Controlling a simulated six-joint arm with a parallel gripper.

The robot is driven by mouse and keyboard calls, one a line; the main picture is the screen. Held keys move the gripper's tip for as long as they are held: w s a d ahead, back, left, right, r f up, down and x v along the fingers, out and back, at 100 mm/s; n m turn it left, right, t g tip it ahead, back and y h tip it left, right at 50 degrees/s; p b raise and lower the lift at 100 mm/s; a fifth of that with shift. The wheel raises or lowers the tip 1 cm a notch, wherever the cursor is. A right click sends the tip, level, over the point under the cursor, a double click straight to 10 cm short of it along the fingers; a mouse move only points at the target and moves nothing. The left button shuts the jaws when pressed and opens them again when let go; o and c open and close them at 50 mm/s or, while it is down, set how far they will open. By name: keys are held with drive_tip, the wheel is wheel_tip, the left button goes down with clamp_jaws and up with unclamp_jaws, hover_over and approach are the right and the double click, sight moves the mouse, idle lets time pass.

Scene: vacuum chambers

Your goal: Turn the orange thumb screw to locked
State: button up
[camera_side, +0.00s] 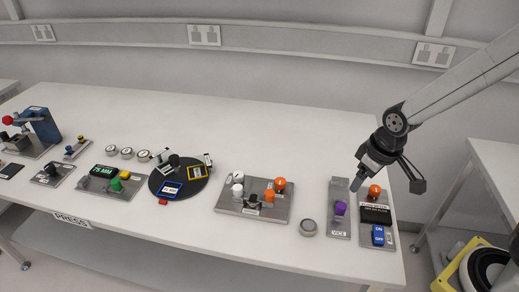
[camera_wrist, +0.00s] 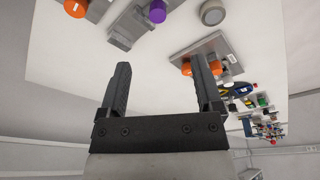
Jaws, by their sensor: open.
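Several orange knobs are in view, and I cannot tell which is the thumb screw or read its setting. In the side view, two orange knobs (camera_side: 280,184) (camera_side: 269,196) stand on the middle metal plate (camera_side: 228,208). A third orange knob (camera_side: 375,191) stands on the rightmost panel. The wrist view shows one orange knob (camera_wrist: 76,7) at the top left and another (camera_wrist: 187,68) partly behind the right finger. My gripper (camera_side: 387,185) is open and empty, above the right end of the table; its fingers also show in the wrist view (camera_wrist: 161,66).
A purple knob (camera_side: 340,208) on a VICE plate (camera_side: 338,229) and a blue ON/OFF switch (camera_side: 378,236) stand at the right. A round grey puck (camera_side: 308,227) lies left of them. A black turntable (camera_side: 180,193) is farther left. The table's back is clear.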

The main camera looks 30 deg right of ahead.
drive_tip(key=w+a+f+n+g, duration=0.15)
drive_tip(key=w+a+n, duration=0.25)
drive_tip(key=w+n, duration=0.6)
drive_tip(key=n, duration=0.6)
hover_over(280, 180)
drive_tip(key=shift+g, duration=0.45)
wheel_tip(280, 180, down, 5)
drive_tip(key=shift+s+r, duration=0.1)
drive_tip(key=shift+r, duration=0.05)
drive_tip(key=shift+f, duration=3.9)
clamp_jaws()
